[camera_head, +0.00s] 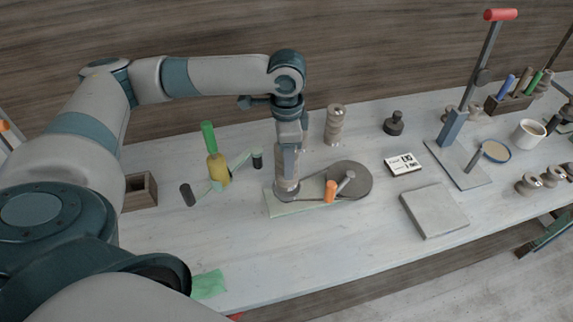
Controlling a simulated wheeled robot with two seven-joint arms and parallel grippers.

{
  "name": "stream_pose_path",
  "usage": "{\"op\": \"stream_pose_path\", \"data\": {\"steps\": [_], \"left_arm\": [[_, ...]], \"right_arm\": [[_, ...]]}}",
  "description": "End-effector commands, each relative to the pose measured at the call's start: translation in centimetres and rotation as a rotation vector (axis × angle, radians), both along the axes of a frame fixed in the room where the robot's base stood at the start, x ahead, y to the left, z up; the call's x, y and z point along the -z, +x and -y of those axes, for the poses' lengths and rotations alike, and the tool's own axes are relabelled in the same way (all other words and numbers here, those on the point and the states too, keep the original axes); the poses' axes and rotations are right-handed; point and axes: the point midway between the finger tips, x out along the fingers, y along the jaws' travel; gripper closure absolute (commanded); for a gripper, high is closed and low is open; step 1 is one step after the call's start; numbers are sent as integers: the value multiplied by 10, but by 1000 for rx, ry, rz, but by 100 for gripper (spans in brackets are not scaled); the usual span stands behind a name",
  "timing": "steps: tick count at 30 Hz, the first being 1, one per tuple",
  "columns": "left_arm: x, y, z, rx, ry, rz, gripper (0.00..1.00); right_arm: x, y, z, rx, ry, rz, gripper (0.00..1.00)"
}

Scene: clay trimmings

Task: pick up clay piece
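My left arm reaches in from the left, and its gripper (290,148) points down over a tan-grey cylinder (287,172). The cylinder stands on a pale green board (280,208) beside a dark grey disc (357,188). The gripper's fingers are small and overlap the cylinder's top, so I cannot tell whether they touch it or how far apart they are. I cannot surely pick out the clay piece; no loose trimming shows clearly. My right gripper is not clearly in view.
An orange-handled crank (330,191) lies by the disc. A yellow tool with a green handle (216,168) stands left. The front middle of the table (320,250) is clear.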

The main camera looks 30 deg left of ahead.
Motion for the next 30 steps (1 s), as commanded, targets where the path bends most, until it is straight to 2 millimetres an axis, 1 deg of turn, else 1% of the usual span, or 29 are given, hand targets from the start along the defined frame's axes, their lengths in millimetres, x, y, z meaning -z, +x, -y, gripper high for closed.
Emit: {"op": "stream_pose_path", "data": {"steps": [1, 3, 12, 18, 24, 30], "left_arm": [[-6, 2, 0, 0, -1, 5, 94], [-17, 1, 0, 0, -2, 6, 94], [-50, -1, 57, 7, -3, 5, 94], [-70, -3, 90, 5, -2, 4, 94], [-83, -4, 110, 3, -2, 3, 94], [-88, -5, 117, 1, -1, 1, 94]], "right_arm": [[5, 0, 0, 0, 0, 0, 60], [10, 0, 0, 0, 0, 0, 60], [25, 0, -1, 1, 1, 1, 60], [33, 0, -1, 1, 1, 1, 60], [37, 0, -1, 1, 1, 1, 60], [38, 0, -1, 1, 1, 1, 60]]}}
